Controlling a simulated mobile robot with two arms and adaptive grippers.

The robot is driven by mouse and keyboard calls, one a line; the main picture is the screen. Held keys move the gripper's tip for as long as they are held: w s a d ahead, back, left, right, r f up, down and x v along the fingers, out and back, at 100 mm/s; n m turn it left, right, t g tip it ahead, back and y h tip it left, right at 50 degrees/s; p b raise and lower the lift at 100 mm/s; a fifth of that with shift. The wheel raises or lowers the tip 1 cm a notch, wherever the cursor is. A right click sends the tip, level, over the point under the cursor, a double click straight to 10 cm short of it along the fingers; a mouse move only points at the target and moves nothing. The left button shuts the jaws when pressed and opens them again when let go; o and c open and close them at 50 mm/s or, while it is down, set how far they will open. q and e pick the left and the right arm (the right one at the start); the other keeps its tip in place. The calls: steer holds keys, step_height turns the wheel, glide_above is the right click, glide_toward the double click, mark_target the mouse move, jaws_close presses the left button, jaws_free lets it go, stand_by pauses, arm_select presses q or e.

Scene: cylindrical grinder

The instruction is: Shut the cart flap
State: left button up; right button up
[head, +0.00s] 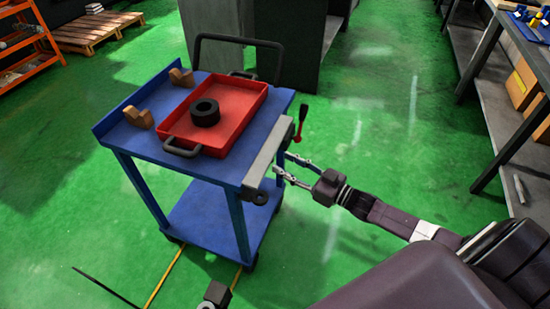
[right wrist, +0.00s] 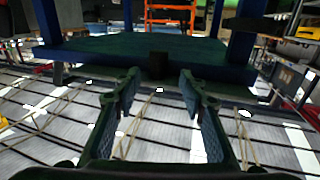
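The blue cart (head: 178,153) stands left of my right arm. A grey flap-like panel (head: 267,153) runs along the cart's right end, with a dark round piece at its lower front corner. I cannot tell its exact angle. A lever with a red handle (head: 303,118) stands at its far end. My right gripper (head: 287,167) is open and empty, its fingertips close beside the panel; contact is unclear. In the right wrist view its spread fingers (right wrist: 158,85) face a blue cart part (right wrist: 105,48) with a dark block (right wrist: 158,65). A dark part, probably my left gripper (head: 215,293), shows at the bottom edge; its fingers are unclear.
A red tray (head: 250,99) with a black ring (head: 205,112) sits on the cart, beside two brown blocks (head: 139,117). A grey cabinet (head: 290,40) stands behind. A workbench (head: 490,95) stands at right. Green floor is clear between cart and bench.

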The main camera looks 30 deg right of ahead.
mark_target(270, 152)
steer(key=x, duration=0.4)
steer(key=shift+w+f, duration=0.1)
steer(key=shift+w, duration=0.2)
arm_select(q)
steer(key=shift+s+d+r, duration=0.1)
steer(key=shift+s+d, duration=0.1)
steer(key=shift+d, duration=0.1)
arm_select(e)
jaws_close()
